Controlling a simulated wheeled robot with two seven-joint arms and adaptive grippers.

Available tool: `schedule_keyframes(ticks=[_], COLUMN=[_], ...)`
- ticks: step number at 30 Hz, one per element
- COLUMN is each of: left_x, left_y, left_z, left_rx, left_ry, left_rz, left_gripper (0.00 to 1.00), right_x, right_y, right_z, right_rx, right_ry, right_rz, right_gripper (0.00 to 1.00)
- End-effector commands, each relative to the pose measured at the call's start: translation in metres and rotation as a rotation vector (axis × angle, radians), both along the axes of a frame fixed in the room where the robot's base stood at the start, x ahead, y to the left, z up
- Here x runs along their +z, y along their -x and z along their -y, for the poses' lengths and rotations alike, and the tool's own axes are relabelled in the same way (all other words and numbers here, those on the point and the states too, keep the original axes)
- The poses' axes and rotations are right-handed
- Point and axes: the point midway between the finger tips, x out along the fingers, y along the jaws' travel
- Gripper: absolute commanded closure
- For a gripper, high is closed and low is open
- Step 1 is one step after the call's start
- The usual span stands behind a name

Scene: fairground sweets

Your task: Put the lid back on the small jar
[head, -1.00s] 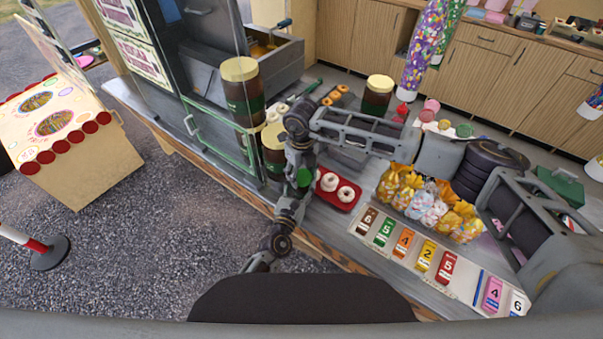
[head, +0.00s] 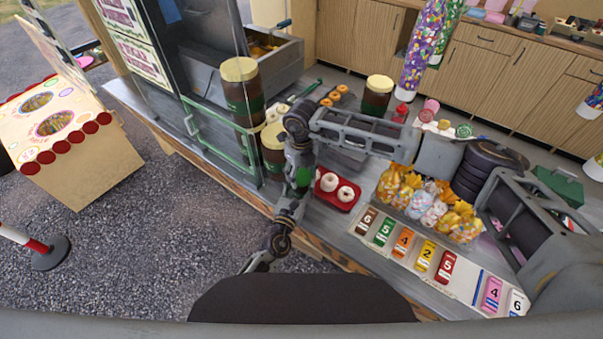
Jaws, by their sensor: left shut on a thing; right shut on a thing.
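All three look closed. I cannot make out a loose lid or an open small jar.
A red tray (head: 338,192) of doughnuts and a rack of bagged sweets (head: 430,203) stand on the counter. Numbered cards (head: 425,254) line its front. A grey box (head: 437,155) holds lollipops. Glass panels and a green-framed case (head: 214,137) stand at left. Gravel lies in front.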

Motion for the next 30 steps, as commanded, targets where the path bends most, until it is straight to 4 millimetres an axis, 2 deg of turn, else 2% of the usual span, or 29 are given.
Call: schedule_keyframes(ticks=[1,11,21,26,27,30], left_x=[0.0078,0.0073,0.0067,0.0067,0.0067,0.0067], left_y=[-0.0023,-0.0010,0.0001,0.0001,0.0001,0.0000], left_z=[0.0007,0.0028,0.0045,0.0045,0.0044,0.0041], left_rx=[0.003,0.000,-0.003,-0.003,-0.003,-0.003], left_ry=[0.004,0.004,0.004,0.004,0.004,0.005], left_rz=[0.015,0.015,0.014,0.012,0.012,0.012], left_gripper=[0.90,0.90,0.91,0.91,0.91,0.90], right_x=[-0.0111,-0.0139,-0.0141,-0.0138,-0.0137,-0.0129], right_y=[0.0041,0.0017,0.0009,0.0012,0.0012,0.0012], right_z=[0.0017,0.0021,0.0030,0.0029,0.0030,0.0027], right_rx=[-0.002,-0.006,-0.006,-0.006,-0.006,-0.005], right_ry=[0.005,0.002,0.004,0.004,0.004,0.004], right_rz=[-0.011,-0.006,-0.004,-0.004,-0.004,-0.004], right_gripper=[0.66,0.63,0.51,0.49,0.28,0.18])
